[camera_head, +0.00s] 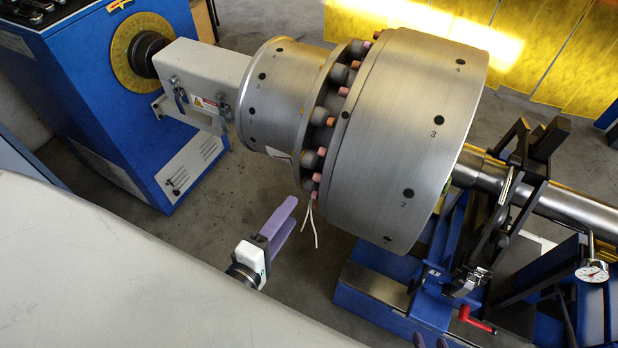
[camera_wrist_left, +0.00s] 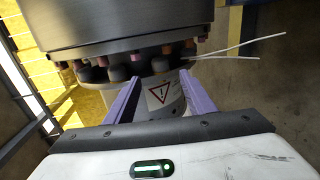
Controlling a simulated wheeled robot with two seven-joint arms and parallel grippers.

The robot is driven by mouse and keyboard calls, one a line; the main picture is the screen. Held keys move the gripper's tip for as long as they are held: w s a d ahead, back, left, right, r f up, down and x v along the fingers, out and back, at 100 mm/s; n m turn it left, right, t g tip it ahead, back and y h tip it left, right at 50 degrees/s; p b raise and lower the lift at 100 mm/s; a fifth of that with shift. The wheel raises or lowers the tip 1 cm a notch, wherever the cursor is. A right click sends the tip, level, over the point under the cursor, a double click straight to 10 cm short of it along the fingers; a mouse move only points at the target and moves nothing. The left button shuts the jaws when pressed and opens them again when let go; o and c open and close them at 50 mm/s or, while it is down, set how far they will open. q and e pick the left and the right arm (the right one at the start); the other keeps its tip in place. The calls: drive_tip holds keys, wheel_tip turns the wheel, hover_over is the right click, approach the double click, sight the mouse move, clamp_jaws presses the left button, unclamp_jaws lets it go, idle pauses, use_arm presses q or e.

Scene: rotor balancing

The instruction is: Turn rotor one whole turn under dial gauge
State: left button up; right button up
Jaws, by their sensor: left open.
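The rotor is a large silver drum (camera_head: 420,130), numbered 2, 3 and 4 on its visible side, with a ring of bolts around a flange at its left. In the left wrist view the drum (camera_wrist_left: 120,25) fills the top, above the bolts. My left gripper (camera_head: 288,217) is open and empty, with purple fingers pointing up below the flange. In the left wrist view the fingers (camera_wrist_left: 162,92) are apart, with a warning label between them in the picture; contact is not visible. The dial gauge (camera_head: 592,272) is at the right, near the shaft. Small dark tips at the bottom edge may be my right gripper.
A blue machine (camera_head: 110,95) with a yellow ring stands upper left. A steel shaft (camera_head: 575,208) runs right through a black-and-blue support stand (camera_head: 375,285) with a red handle (camera_head: 476,320). Two thin white strands (camera_head: 313,224) hang beside my left fingers. Floor below the flange is clear.

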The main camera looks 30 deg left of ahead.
sight(308, 190)
use_arm(q)
drive_tip(key=w, duration=0.3)
drive_tip(key=w+f, duration=0.1)
drive_tip(key=w, duration=0.5)
drive_tip(key=shift+d+f, duration=0.2)
drive_tip(key=shift+f, duration=0.05)
use_arm(e)
drive_tip(key=shift+f, duration=0.2)
use_arm(q)
drive_tip(key=shift+c, duration=0.2)
use_arm(e)
drive_tip(key=shift+a, duration=0.1)
